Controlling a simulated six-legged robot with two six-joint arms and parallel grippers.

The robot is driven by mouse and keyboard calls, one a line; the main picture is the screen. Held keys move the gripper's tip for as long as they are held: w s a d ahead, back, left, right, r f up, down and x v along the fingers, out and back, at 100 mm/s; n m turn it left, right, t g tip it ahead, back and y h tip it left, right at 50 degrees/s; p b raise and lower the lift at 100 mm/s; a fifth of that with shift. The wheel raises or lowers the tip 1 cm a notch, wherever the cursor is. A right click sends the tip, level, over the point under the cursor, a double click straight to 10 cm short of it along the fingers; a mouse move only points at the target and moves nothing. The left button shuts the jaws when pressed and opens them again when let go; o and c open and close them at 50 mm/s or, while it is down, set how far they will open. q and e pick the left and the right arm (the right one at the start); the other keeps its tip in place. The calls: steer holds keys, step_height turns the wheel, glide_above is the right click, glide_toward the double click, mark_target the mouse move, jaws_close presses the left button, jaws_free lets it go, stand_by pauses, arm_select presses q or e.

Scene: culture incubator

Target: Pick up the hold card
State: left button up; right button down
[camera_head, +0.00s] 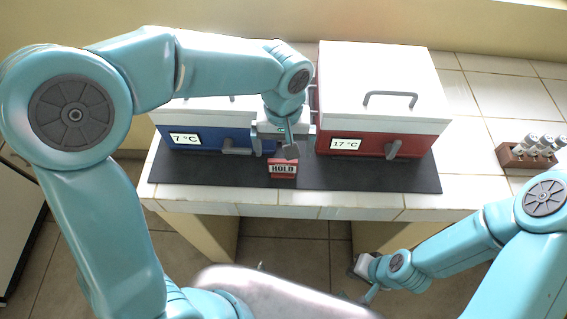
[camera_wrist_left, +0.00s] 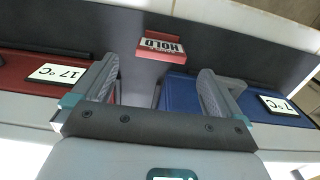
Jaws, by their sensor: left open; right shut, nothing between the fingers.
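The hold card (camera_head: 283,169) is a small red block with a white HOLD label. It stands on the dark mat (camera_head: 370,178) between the two incubators, near the mat's front edge. My left gripper (camera_head: 276,153) is just above and behind the card, pointing down. In the left wrist view the card (camera_wrist_left: 162,47) lies ahead of the open fingers (camera_wrist_left: 158,85), roughly centred between them and apart from both. My right gripper (camera_head: 362,278) is low in front of the counter, far from the card, shut and empty.
A blue incubator (camera_head: 205,137) reading 7 °C stands left of the card. A red incubator (camera_head: 375,120) reading 17 °C stands right of it. A brown rack (camera_head: 520,156) with several capped tubes sits at the far right.

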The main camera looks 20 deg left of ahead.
mark_target(283, 161)
arm_select(q)
steer(key=shift+s+d+f, duration=0.1)
steer(key=shift+s+f, duration=0.05)
steer(key=shift+f, duration=0.4)
steer(key=shift+s+d+f, duration=0.1)
steer(key=shift+f, duration=0.4)
steer(key=shift+w+a+f+p, duration=0.1)
steer(key=shift+a+f+p, duration=0.05)
steer(key=shift+f, duration=1.25)
steer(key=shift+w+a+f+p, duration=0.1)
steer(key=shift+a+f+p, duration=0.05)
steer(key=shift+f, duration=1.25)
steer(key=c, duration=1)
